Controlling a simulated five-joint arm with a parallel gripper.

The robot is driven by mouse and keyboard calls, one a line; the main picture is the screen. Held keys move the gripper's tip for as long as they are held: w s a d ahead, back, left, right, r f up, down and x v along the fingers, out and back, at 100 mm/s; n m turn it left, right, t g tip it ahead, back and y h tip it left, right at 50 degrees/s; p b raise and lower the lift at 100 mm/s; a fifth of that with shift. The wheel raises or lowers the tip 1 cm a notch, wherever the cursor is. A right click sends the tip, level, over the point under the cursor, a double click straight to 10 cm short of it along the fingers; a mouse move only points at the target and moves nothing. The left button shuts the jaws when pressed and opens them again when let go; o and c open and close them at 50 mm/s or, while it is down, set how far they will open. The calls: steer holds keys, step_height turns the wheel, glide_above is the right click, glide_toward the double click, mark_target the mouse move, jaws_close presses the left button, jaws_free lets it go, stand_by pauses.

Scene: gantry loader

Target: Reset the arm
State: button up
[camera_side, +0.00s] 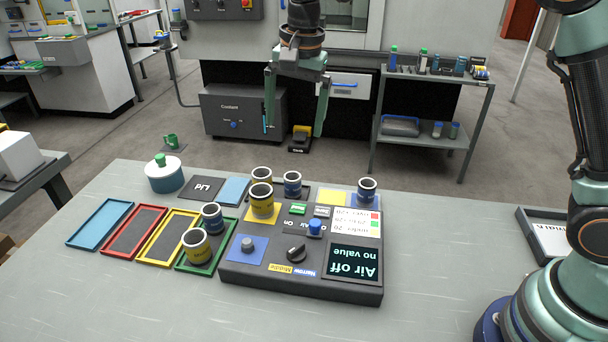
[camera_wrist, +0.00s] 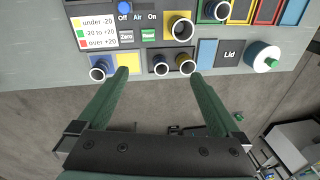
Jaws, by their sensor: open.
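My gripper (camera_side: 297,100) is open and empty, with its two long green fingers hanging apart above and behind the far edge of the table. In the wrist view my gripper (camera_wrist: 158,74) shows its fingers spread, pointing toward the table's edge, with nothing between them. The dark control panel (camera_side: 232,272) on the table has a display reading "Air off, no value". A yellow cup (camera_side: 262,202) stands upright on the panel, and a blue cup (camera_side: 366,190) stands at its far right corner. Both are apart from my fingers.
Two more cups, yellow (camera_side: 197,250) and blue (camera_side: 212,222), stand at the green tray (camera_side: 183,266). Yellow, red and blue trays (camera_side: 100,224) lie left. A lidded pot (camera_side: 165,177) stands behind. A frame (camera_side: 536,240) lies right. The table front is clear.

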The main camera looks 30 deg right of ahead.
steer(key=s+d+r+n+t, duration=0.2)
steer(key=s+d+r+n, duration=0.3)
steer(key=s+d, duration=0.35)
steer(key=s+d+f+n+t, duration=0.1)
steer(key=s+d+f+n, duration=0.1)
steer(key=s, duration=0.3)
steer(key=s+d+f+n+t, duration=0.1)
steer(key=s+d+f+n, duration=0.1)
steer(key=s, duration=0.3)
steer(key=shift+s+d+n, duration=0.35)
steer(key=shift+d+n, duration=0.25)
steer(key=shift+d, duration=0.15)
